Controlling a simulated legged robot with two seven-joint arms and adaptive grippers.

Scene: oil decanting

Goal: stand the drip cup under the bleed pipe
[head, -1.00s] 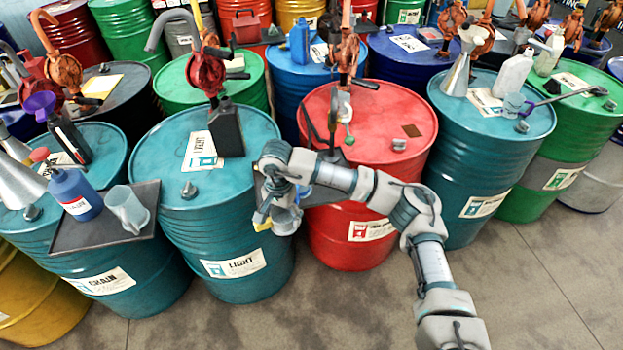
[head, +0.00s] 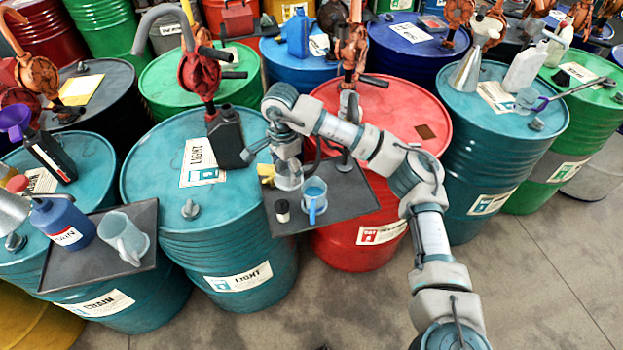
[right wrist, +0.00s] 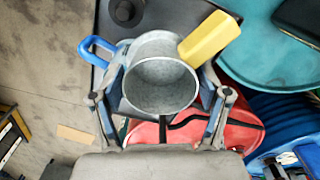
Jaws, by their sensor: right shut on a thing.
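My right gripper (head: 284,160) is shut on a grey metal cup with a yellow handle. This cup (head: 288,181) is over the back left part of the dark tray at the red drum. In the right wrist view the cup (right wrist: 160,85) sits between both fingers, mouth towards the camera, and looks empty. Its yellow handle (right wrist: 209,38) sticks out to the upper right. I cannot tell whether its base touches anything. Pump pipework (head: 347,105) stands on the red drum behind and right of the cup; I cannot tell which part is the bleed pipe. My left gripper is not in view.
The dark tray (head: 350,200) carries a blue-handled cup (head: 314,193) and a small black-and-white item (head: 282,210), close to my gripper. A black can (head: 228,138) stands on the teal drum to the left. My arm passes over the red drum (head: 405,105).

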